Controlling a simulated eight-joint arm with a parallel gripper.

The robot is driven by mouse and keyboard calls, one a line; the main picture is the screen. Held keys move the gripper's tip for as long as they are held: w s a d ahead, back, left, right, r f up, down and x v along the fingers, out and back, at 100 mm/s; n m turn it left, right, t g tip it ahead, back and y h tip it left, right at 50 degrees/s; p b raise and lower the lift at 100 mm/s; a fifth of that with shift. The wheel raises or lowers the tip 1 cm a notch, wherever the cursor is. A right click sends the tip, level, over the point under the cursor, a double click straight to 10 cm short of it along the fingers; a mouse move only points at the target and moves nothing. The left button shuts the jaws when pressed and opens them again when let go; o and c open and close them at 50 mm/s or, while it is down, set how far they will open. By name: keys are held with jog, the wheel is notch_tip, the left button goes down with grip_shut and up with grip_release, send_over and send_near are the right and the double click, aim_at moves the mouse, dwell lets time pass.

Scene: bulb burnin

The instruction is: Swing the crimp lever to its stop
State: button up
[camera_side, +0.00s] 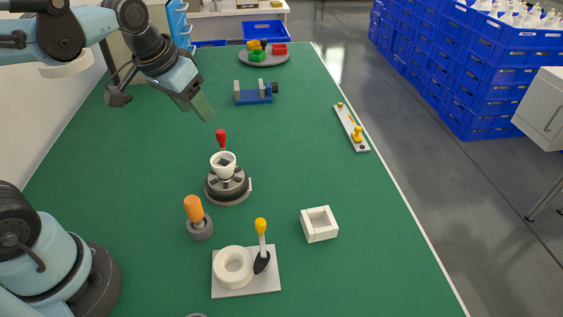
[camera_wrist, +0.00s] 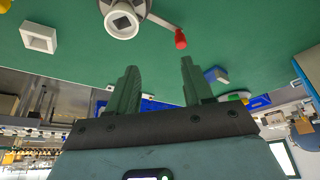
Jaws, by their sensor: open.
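A round dark fixture (camera_side: 229,190) stands mid-table with a white cup (camera_side: 223,165) on top, which holds a dark square piece. A lever with a red knob (camera_side: 221,138) rises behind the cup in the side view. In the wrist view, a metal rod runs from the fixture to the red knob (camera_wrist: 180,39). My gripper (camera_side: 203,110) hangs above the table, up and left of the red knob in the side view. In the wrist view my gripper (camera_wrist: 159,66) is open and empty, its fingers well apart, with the red knob beyond them. Nothing touches the knob.
An orange-handled tool (camera_side: 194,208) stands in a dark holder near the fixture. A white plate (camera_side: 245,286) carries a white ring and yellow-knobbed lever. A white open box (camera_side: 306,228), blue vise (camera_side: 253,98) and yellow-knobbed strip (camera_side: 347,128) lie around. Green table is clear between them.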

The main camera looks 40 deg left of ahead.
aim_at(220, 131)
jog(key=w+a+g, duration=0.4)
jog(key=w+g, duration=0.1)
jog(key=w, duration=0.4)
jog(key=shift+n, duration=0.3)
jog(key=f, duration=1.2)
jog(key=shift+s+a+f, duration=0.15)
jog(key=shift+s+f, duration=0.05)
jog(key=shift+f, duration=0.1)
jog(key=shift+c, duration=0.2)
grip_shut()
